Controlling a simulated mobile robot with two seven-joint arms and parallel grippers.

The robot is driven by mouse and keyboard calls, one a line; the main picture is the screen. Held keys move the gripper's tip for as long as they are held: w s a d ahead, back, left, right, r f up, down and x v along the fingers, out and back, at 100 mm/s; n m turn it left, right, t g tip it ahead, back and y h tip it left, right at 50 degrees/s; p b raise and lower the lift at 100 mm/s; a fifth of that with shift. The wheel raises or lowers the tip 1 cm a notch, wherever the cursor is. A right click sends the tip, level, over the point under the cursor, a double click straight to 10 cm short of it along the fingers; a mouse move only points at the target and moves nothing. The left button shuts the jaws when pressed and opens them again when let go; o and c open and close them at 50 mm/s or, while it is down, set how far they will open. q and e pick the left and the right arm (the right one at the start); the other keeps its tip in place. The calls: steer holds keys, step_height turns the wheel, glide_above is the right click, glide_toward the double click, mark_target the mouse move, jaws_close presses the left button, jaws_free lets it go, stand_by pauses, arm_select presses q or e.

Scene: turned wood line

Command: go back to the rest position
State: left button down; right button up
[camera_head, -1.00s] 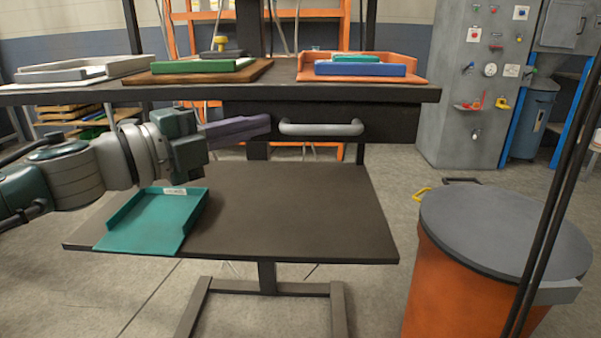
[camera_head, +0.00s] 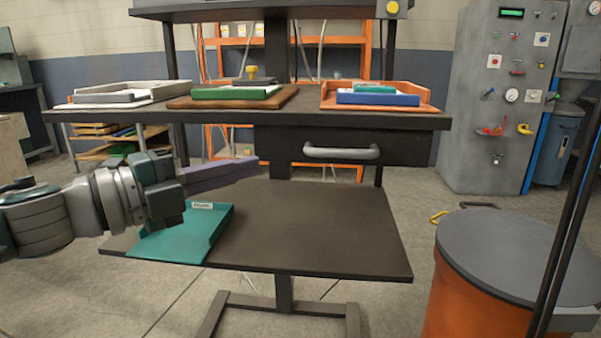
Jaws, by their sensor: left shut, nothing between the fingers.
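My left gripper (camera_head: 248,165) reaches in from the left, its purple-grey fingers shut with nothing between them. It is in front of the dark workbench, left of the drawer's grey handle (camera_head: 341,153) and apart from it. The gripper is above the lower dark shelf (camera_head: 310,230) and the teal tray (camera_head: 178,242) on it. My left arm hides part of that tray. The drawer (camera_head: 400,148) under the bench top looks closed. My right gripper is not in view.
On the bench top (camera_head: 310,115) stand a grey tray (camera_head: 112,93), a brown board (camera_head: 232,102) with a green tray, and an orange tray (camera_head: 425,106) with blue and teal pieces. An orange bin (camera_head: 465,300) with a grey lid (camera_head: 520,250) stands at the right. Floor shows between shelf and bin.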

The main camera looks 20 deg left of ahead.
arm_select(q)
steer(key=s+a+r+n+y+p, duration=0.3)
steer(key=s+r+n+y+p, duration=0.6)
steer(key=n+p, duration=0.5)
steer(key=s+d+r+n+g+p, duration=0.35)
steer(key=s+g+p, duration=0.3)
steer(key=s, duration=0.25)
steer(key=s+d+r+n+g+p, duration=0.2)
steer(key=s+d+n+g+p, duration=0.4)
steer(key=s, duration=0.4)
step_height(320, 180, up, 35)
steer(key=a+m+p, duration=0.1)
steer(key=p, duration=3.6)
steer(key=shift+w+r+m, duration=0.2)
steer(key=shift+w+m, duration=0.1)
steer(key=shift+m, duration=0.05)
